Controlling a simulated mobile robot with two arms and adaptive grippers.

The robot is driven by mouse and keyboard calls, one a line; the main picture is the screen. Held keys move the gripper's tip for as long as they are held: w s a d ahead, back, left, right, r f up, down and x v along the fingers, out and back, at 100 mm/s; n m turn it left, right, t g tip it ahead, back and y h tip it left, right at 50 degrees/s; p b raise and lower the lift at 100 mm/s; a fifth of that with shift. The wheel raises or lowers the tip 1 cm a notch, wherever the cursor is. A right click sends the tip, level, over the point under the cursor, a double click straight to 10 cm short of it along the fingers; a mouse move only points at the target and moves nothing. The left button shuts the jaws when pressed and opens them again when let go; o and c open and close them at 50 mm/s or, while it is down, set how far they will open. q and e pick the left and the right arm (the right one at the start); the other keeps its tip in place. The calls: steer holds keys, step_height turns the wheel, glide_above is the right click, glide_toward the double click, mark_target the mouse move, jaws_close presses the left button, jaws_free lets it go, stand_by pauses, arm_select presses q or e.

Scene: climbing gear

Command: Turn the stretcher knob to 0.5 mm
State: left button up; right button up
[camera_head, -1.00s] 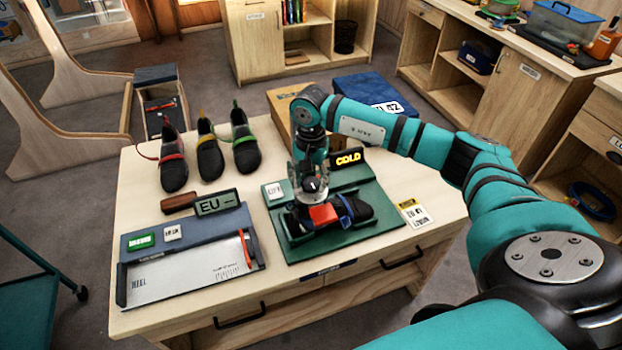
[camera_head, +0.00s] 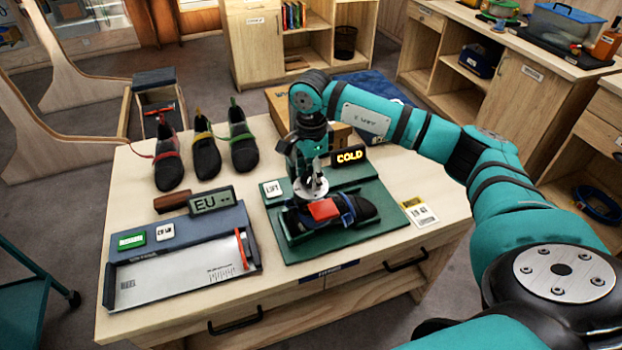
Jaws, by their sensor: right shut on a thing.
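A green stretcher stand (camera_head: 375,232) lies at the right of the wooden table, with a dark shoe (camera_head: 363,208) in it. A blue strap and a red block (camera_head: 323,209) are on the shoe. My right gripper (camera_head: 311,186) points straight down over the stand, behind the red block. It is shut on the stretcher knob, which is mostly hidden by the gripper; a pale round disc shows at its lower end. The display (camera_head: 350,156) behind reads COLD in yellow. No readout in mm is legible. My left gripper is out of view.
A LIFT button (camera_head: 272,189) sits on the stand's left corner. A foot-measuring tray (camera_head: 180,285) with an EU display (camera_head: 212,201) lies at left. Three shoes (camera_head: 205,157) stand behind it. A label card (camera_head: 421,213) lies right of the stand.

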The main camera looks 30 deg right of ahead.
mark_target(310, 176)
steer(key=m+b, duration=0.2)
steer(key=m, duration=0.2)
steer(key=shift+f+m, duration=0.15)
steer(key=shift+m, duration=0.15)
steer(key=m+b, duration=0.1)
steer(key=m, duration=0.4)
stand_by(0.5)
steer(key=o, duration=0.8)
steer(key=shift+o, duration=0.2)
steer(key=shift+r, duration=0.25)
step_height(310, 176, up, 12)
steer(key=shift+f, duration=0.15)
